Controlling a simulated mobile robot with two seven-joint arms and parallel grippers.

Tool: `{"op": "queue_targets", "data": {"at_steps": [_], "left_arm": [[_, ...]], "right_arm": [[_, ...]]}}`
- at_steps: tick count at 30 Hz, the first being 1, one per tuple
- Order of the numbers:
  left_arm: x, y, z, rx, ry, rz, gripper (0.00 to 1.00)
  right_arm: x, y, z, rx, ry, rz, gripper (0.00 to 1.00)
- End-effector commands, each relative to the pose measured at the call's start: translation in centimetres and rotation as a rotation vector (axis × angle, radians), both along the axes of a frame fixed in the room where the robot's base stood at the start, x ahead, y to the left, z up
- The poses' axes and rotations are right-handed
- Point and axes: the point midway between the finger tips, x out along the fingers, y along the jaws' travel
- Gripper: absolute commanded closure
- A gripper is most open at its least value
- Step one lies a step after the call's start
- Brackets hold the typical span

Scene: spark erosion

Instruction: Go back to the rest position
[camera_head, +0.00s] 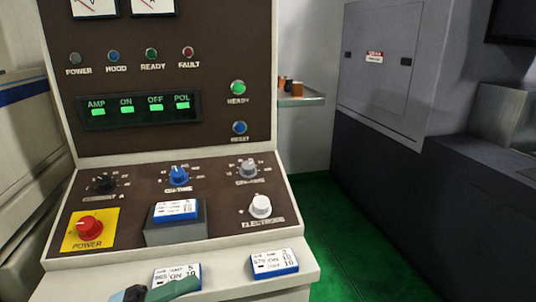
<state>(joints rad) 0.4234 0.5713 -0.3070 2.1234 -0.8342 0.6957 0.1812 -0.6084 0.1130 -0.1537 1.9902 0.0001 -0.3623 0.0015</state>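A control panel (160,130) fills the left half of the head view. Its lower sloping face has a red power knob (89,226) on a yellow plate, a black knob (104,183), a blue knob (178,175), a grey knob (247,169) and a white knob (260,206). A blue-edged card (175,209) rests on a grey block (176,231). Two similar cards, one left (177,274) and one right (274,263), lie on the front ledge.
A small shelf (302,98) with orange-brown items is behind the panel. A grey cabinet (382,70) stands right. Green floor (350,240) is open between.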

Motion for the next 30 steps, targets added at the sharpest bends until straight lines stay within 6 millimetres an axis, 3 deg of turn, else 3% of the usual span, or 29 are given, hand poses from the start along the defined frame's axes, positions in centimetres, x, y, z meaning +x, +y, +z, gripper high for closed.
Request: {"op": "queue_targets", "data": {"at_steps": [5, 11, 17, 21, 24, 27, 30], "left_arm": [[1.7, 2.5, -4.5, -0.253, 0.366, 0.215, 0.42], [1.0, 6.1, -13.9, -0.451, 0.81, 0.489, 0.42], [-4.8, 8.9, -25.0, -0.564, 1.268, 0.761, 0.42], [-11.0, 9.6, -31.4, -0.599, 1.55, 0.914, 0.42], [-15.2, 9.7, -34.5, -0.608, 1.708, 0.995, 0.42], [-18.4, 9.6, -36.4, -0.612, 1.822, 1.047, 0.42], [-20.3, 9.5, -37.4, -0.612, 1.887, 1.077, 0.42]], "right_arm": [[0.5, -0.2, 1.0, -0.003, -0.016, 0.002, 0.64], [1.6, -0.2, 2.3, -0.005, -0.046, 0.003, 0.64], [2.6, -0.3, 3.5, -0.006, -0.075, 0.003, 0.64], [3.1, -0.3, 4.1, -0.006, -0.091, 0.003, 0.64], [3.4, -0.4, 4.5, -0.006, -0.098, 0.003, 0.64], [3.6, -0.4, 4.7, -0.006, -0.103, 0.002, 0.64], [3.6, -0.4, 4.7, -0.007, -0.105, 0.002, 0.64]]}}
